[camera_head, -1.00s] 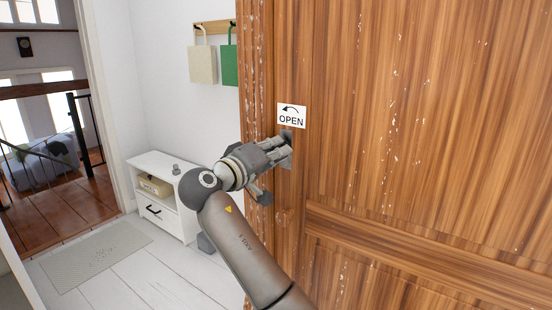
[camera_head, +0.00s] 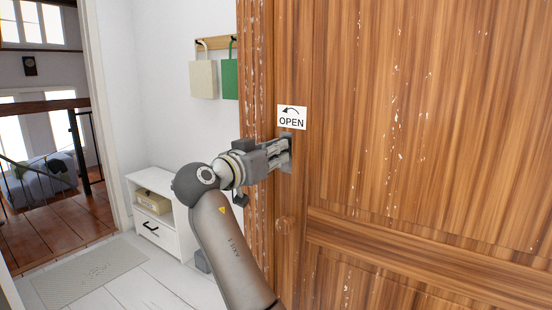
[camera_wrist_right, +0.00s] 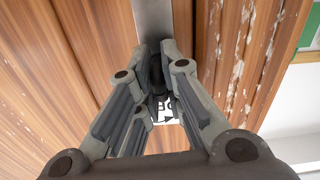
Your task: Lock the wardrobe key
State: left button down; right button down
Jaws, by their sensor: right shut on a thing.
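The wooden wardrobe (camera_head: 400,150) fills the right of the head view, with worn pale flecks. A white label (camera_head: 291,117) with "OPEN" and an arrow curving left sits just above the lock area. My right gripper (camera_head: 287,155) is at the lock plate below the label. In the right wrist view my right gripper (camera_wrist_right: 157,75) is shut on a small dark key (camera_wrist_right: 157,72) in front of a grey metal strip (camera_wrist_right: 153,20). The key is mostly hidden by the fingers, so its angle is hard to tell. My left gripper is not in view.
A white low cabinet (camera_head: 160,232) with a beige box (camera_head: 153,202) stands left of the wardrobe. A beige bag (camera_head: 203,80) and a green bag (camera_head: 230,80) hang on the wall. A grey mat (camera_head: 90,275) lies on the pale floor near a doorway.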

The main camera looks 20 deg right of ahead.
aim_at(286, 106)
jog(key=shift+m, duration=0.6)
jog(key=c, duration=1.5)
grip_release()
jog(key=shift+c, duration=0.2)
notch_tip(286, 106, up, 10)
jog(key=shift+f, duration=0.1)
